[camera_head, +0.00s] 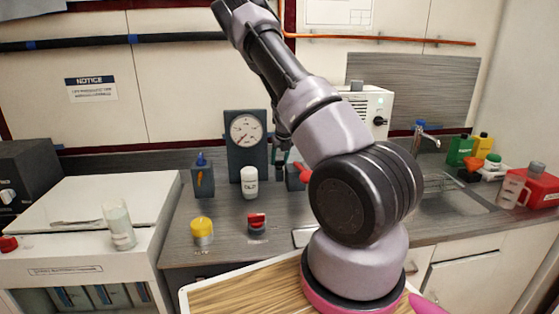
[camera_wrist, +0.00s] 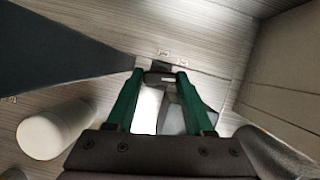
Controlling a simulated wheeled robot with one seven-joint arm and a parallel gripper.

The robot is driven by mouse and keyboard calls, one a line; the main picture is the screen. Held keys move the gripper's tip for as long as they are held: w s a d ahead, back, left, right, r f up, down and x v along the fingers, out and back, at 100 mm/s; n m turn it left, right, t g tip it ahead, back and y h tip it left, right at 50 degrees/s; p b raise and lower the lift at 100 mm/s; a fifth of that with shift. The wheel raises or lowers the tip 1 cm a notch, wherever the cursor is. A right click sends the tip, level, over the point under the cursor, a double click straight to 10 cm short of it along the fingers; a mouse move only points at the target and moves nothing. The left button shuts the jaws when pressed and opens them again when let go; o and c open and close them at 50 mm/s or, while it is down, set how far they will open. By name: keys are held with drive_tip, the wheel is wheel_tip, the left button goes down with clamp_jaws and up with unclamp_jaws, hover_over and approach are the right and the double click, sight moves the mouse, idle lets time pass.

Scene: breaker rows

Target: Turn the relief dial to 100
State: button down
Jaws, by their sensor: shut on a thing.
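My gripper (camera_head: 281,158) has green fingers and is partly hidden behind my arm in the head view. In the wrist view my gripper (camera_wrist: 160,76) is shut on a small dark knob (camera_wrist: 160,78), which sits between the fingertips. A pale and grey block (camera_wrist: 168,112) shows between the fingers. In the head view a grey box (camera_head: 295,179) stands by the gripper, mostly hidden by my arm. I cannot read a relief label or a scale on the knob. A gauge (camera_head: 247,129) with a white face and red needle is on a dark upright panel to the left.
A white cylinder (camera_head: 249,182) stands below the gauge and shows in the wrist view (camera_wrist: 52,132). A blue-topped switch box (camera_head: 203,180), yellow knob (camera_head: 202,229) and red knob (camera_head: 257,222) are on the counter. A glass (camera_head: 119,226) stands left; a sink (camera_head: 448,195) is right.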

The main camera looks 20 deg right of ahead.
drive_tip(key=n+y, duration=0.1)
drive_tip(key=n, duration=0.3)
drive_tip(key=shift+d+n+y, duration=0.2)
drive_tip(key=shift+n+y, duration=0.1)
drive_tip(key=shift+y, duration=0.1)
drive_tip(key=n+y, duration=0.1)
drive_tip(key=n, duration=0.2)
drive_tip(key=shift+d+n+g, duration=0.1)
drive_tip(key=shift+n+g, duration=0.2)
drive_tip(key=n, duration=0.2)
drive_tip(key=n+g+y, duration=0.1)
drive_tip(key=n, duration=0.1)
drive_tip(key=shift+w+d+y, duration=0.1)
drive_tip(key=shift+w+y, duration=0.05)
drive_tip(key=shift+y, duration=0.15)
drive_tip(key=shift+n+g, duration=0.7)
drive_tip(key=shift+n, duration=1.4)
drive_tip(key=c, duration=0.6)
unclamp_jaws()
drive_tip(key=shift+o, duration=0.2)
drive_tip(key=shift+w+r, duration=0.1)
